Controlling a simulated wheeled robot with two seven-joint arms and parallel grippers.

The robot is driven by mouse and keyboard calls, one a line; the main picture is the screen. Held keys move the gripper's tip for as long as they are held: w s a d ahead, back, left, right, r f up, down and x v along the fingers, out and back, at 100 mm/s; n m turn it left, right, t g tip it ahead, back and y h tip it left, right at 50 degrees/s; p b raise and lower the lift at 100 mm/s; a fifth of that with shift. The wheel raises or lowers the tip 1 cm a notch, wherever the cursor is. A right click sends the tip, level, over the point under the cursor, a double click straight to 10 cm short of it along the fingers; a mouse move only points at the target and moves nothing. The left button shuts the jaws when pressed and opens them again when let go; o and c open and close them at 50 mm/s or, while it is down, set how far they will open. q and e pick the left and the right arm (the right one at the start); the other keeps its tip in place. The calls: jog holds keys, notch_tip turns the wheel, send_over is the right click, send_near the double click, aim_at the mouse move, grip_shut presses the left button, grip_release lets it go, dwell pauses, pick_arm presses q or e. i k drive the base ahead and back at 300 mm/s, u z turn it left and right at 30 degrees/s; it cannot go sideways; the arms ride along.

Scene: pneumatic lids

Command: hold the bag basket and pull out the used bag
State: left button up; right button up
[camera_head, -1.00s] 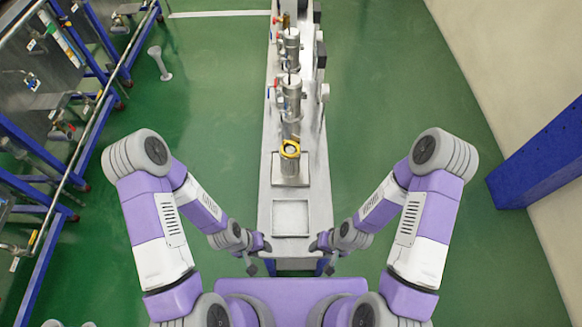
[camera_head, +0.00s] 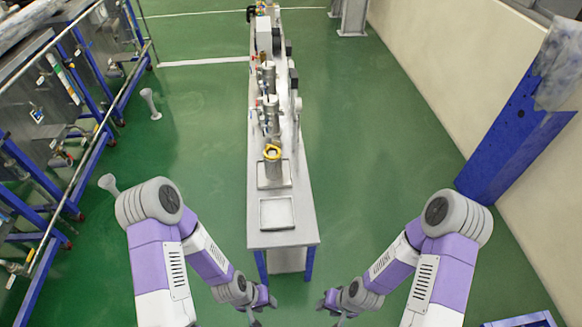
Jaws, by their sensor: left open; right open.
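A yellow ring (camera_head: 272,151) sits at the top of a metal cylinder (camera_head: 273,171) on the near part of the long steel bench. The ring and cylinder look like the used bag in its basket, but they are too small to tell apart. My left gripper (camera_head: 263,309) is open and empty, low in the picture in front of the bench's near end. My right gripper (camera_head: 331,310) is open and empty, to the right of it at a similar height. Both grippers are well apart from the cylinder.
The steel bench (camera_head: 307,211) runs away from me, with an empty square tray (camera_head: 277,213) near its front edge. More steel cylinders (camera_head: 268,113) stand behind. Blue-framed equipment (camera_head: 115,95) lines the left; a blue beam (camera_head: 515,130) stands right.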

aim_at(272, 152)
jog(key=z, duration=0.05)
jog(key=i, duration=1)
jog(key=u, duration=0.35)
